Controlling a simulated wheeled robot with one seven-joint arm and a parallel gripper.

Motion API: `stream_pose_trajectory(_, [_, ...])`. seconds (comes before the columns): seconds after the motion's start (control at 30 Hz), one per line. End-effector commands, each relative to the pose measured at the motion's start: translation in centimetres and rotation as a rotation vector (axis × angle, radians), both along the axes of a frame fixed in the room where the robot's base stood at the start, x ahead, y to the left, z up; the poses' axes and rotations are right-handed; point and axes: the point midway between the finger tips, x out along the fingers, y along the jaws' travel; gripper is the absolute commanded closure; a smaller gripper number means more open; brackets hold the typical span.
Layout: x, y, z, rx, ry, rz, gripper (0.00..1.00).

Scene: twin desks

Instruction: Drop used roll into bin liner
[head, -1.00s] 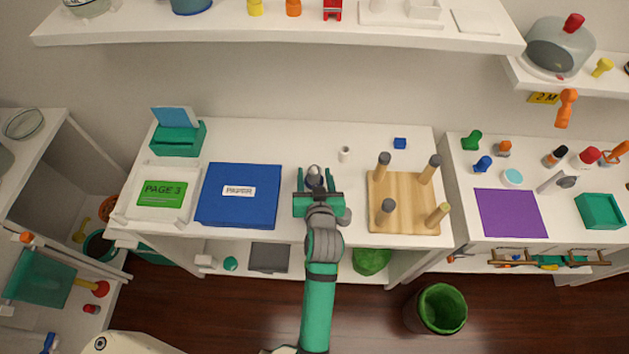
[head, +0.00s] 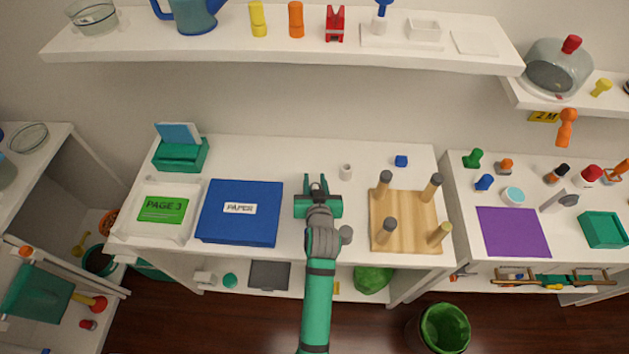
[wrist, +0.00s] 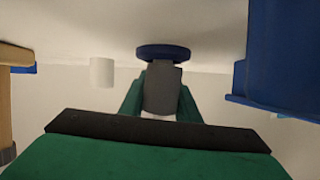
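In the wrist view a grey roll (wrist: 162,88) with a pale end stands between my green fingers, against a round blue disc (wrist: 163,52). My gripper (wrist: 160,98) is closed in on the roll's sides. In the head view my gripper (head: 316,184) is over the middle of the white desk, and the roll is mostly hidden there. I cannot tell whether the roll is clear of the disc or the desk. The bin with a green liner (head: 446,327) stands on the floor at lower right, partly cut off by the frame's edge.
A small white cylinder (head: 346,172) stands close right of my gripper, also seen in the wrist view (wrist: 102,72). A wooden board (head: 405,236) with upright pegs is further right. A blue box (head: 240,225) is on the left. A shelf (head: 280,52) hangs above.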

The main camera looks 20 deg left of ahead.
Motion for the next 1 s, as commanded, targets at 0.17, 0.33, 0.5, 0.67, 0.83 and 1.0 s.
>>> stream_pose_trajectory(0.17, [0.01, -0.04, 0.02, 0.000, 0.000, -0.001, 0.95])
stream_pose_trajectory(0.33, [0.03, -0.12, 0.29, 0.000, 0.000, -0.002, 0.96])
stream_pose_trajectory(0.5, [0.03, -0.17, 0.67, 0.000, 0.000, -0.002, 0.96])
stream_pose_trajectory(0.67, [0.04, -0.18, 0.79, 0.001, 0.001, -0.004, 0.96])
stream_pose_trajectory(0.83, [0.04, -0.20, 0.79, 0.001, 0.001, -0.004, 0.96])
stream_pose_trajectory(1.0, [0.05, -0.22, 0.63, 0.000, 0.001, -0.003, 0.96])
